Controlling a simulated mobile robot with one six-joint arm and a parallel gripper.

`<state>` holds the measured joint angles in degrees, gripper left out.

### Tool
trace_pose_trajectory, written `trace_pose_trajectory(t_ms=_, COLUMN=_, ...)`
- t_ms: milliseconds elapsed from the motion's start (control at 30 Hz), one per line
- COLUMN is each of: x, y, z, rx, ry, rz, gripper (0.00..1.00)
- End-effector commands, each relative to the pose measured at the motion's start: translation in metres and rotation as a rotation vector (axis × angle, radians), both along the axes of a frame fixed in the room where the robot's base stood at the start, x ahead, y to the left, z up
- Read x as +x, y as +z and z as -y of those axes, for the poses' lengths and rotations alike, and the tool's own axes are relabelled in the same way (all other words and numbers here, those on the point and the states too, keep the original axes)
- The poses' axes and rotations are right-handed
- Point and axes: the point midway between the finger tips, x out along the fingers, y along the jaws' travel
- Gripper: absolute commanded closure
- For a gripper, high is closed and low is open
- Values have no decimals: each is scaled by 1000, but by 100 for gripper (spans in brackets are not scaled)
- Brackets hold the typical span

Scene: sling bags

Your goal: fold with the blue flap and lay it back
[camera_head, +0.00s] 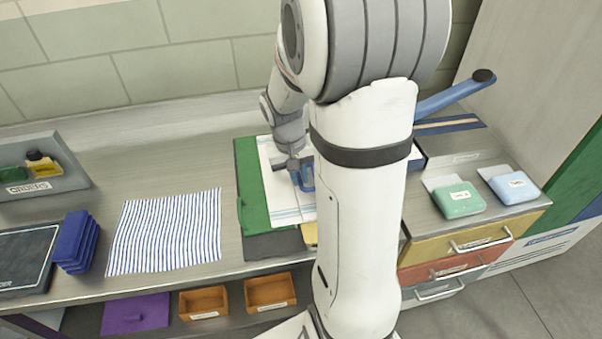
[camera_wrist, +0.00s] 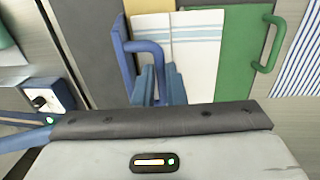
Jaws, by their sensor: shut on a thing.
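The folding board carries a green flap (camera_head: 252,185) with a green handle (camera_wrist: 268,45). A white towel with blue stripes (camera_wrist: 197,60) lies over the board and partly on the green flap; it also shows in the head view (camera_head: 280,190). The blue flap (camera_wrist: 122,60) appears nearly edge-on in the wrist view, standing up beside the towel's left edge. Its blue handle (camera_wrist: 145,47) reaches toward my fingers. My gripper (camera_wrist: 160,85) is shut on this handle; in the head view, my gripper (camera_head: 300,172) is by the towel. My arm hides much of the board there.
A striped cloth (camera_head: 165,230) lies left of the board, near stacked blue items (camera_head: 77,242) and a dark tray (camera_head: 25,258). Green (camera_head: 458,199) and light-blue (camera_head: 514,186) pouches lie right. A blue lever (camera_head: 450,97) slants behind my arm.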

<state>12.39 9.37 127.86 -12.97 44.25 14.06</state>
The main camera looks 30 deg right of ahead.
Motion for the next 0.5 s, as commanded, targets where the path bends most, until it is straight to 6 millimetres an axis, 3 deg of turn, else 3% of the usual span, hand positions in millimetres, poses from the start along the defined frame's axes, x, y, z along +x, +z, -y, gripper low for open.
trace_pose_trajectory(t_ms=500, x=-5, y=8, z=16, rx=-1, ry=-1, rz=-1, gripper=100)
